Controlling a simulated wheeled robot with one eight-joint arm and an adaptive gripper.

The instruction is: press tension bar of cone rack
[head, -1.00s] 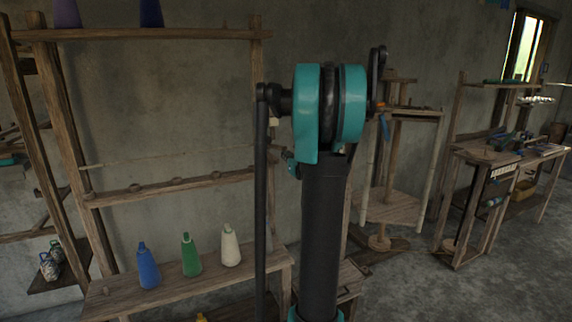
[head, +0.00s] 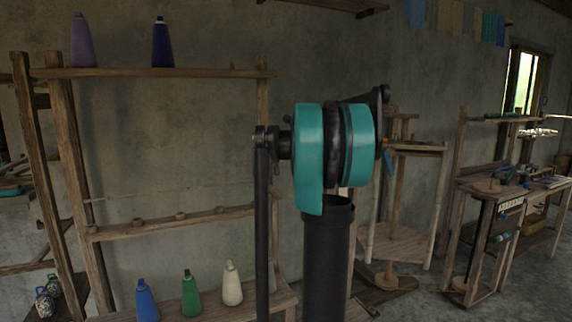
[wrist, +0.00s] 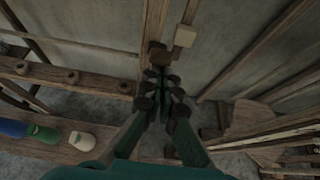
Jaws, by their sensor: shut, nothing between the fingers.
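The cone rack is a wooden frame; its right post (head: 263,105) stands partly behind my arm in the head view. A thin pale line, possibly the tension bar (head: 150,197), crosses the rack above its pegged middle rail (head: 160,222). A similar thin line (wrist: 85,47) runs to the post in the wrist view. My gripper (wrist: 158,78) is shut and empty, pointing at the post (wrist: 155,25) just below a brown knob. I cannot tell whether it touches anything. A pale block (wrist: 185,36) sits beside the post. In the head view my arm hides the gripper.
Purple (head: 83,42) and navy (head: 162,43) cones stand on the top shelf. Blue (head: 147,302), green (head: 190,295) and white (head: 232,285) cones stand on the low shelf. A wooden stand (head: 397,240) and a cluttered workbench (head: 500,185) are to the right.

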